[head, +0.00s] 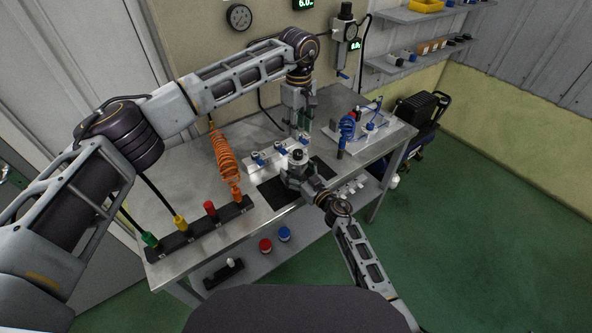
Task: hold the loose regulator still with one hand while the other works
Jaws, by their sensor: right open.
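The loose regulator (298,156), a small grey body with a dark top, appears to stand on the bench near the dark mat. My right gripper (294,172) is open at the regulator's near side, with its fingers close around its lower part; contact cannot be made out.
A dark rack (200,230) holds green, yellow and red-topped fittings and the coiled orange hose (224,156). A white plate (385,138) with a blue coil sits at the bench's right. A wall regulator (346,32) hangs behind.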

